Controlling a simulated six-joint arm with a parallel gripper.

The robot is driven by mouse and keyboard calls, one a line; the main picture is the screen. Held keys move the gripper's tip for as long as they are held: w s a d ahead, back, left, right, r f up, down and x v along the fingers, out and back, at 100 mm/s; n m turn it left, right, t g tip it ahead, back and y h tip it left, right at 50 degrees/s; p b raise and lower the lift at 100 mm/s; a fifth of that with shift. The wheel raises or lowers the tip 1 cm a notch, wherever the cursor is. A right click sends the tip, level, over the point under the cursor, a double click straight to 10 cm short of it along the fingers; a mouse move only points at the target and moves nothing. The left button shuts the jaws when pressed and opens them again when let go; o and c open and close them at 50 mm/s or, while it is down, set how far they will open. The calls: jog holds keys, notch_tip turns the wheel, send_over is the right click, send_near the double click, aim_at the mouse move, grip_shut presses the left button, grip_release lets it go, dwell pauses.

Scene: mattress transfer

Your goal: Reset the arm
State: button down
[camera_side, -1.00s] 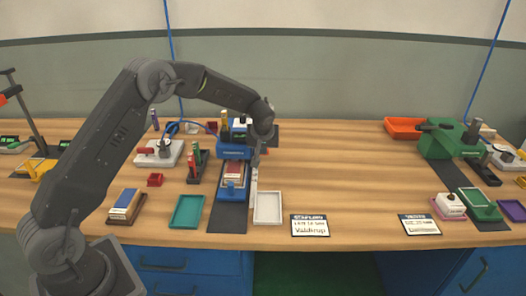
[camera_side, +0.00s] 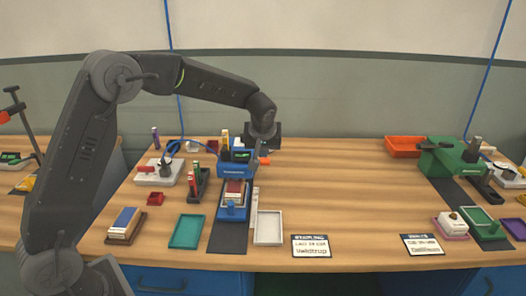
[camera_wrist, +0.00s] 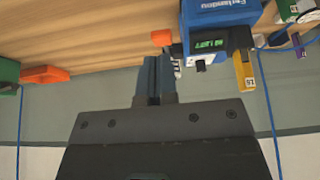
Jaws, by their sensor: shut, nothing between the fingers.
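My gripper (camera_wrist: 155,78) is shut and empty in the wrist view, its two fingers close together. In the side view my gripper (camera_side: 258,150) hangs at the back of the bench, beside the blue machine (camera_side: 236,160) with a small green display. The blue machine also shows in the wrist view (camera_wrist: 215,18), at the upper right. In the side view the fingertips are partly hidden against the machine and its orange part.
A teal tray (camera_side: 187,231) and a pale tray (camera_side: 268,228) lie near the front edge. Left is a block stack (camera_side: 124,224). A green machine (camera_side: 445,160) and orange tray (camera_side: 403,147) stand at right. The bench middle is clear.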

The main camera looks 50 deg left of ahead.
jog(key=s+d+r+m+t+h, duration=0.1)
jog(key=s+d+r+m, duration=0.15)
jog(key=s+r, duration=0.4)
jog(key=s+d+r+m+h, duration=0.1)
jog(key=s+d+r+m, duration=0.2)
jog(key=s, duration=0.6)
jog(key=s+d+m+h, duration=0.1)
jog(key=s+d, duration=0.1)
jog(key=s, duration=0.7)
jog(key=s+d+m, duration=0.2)
jog(key=s, duration=0.6)
jog(key=shift+s+t+h, duration=0.35)
jog(key=shift+t+h, duration=0.05)
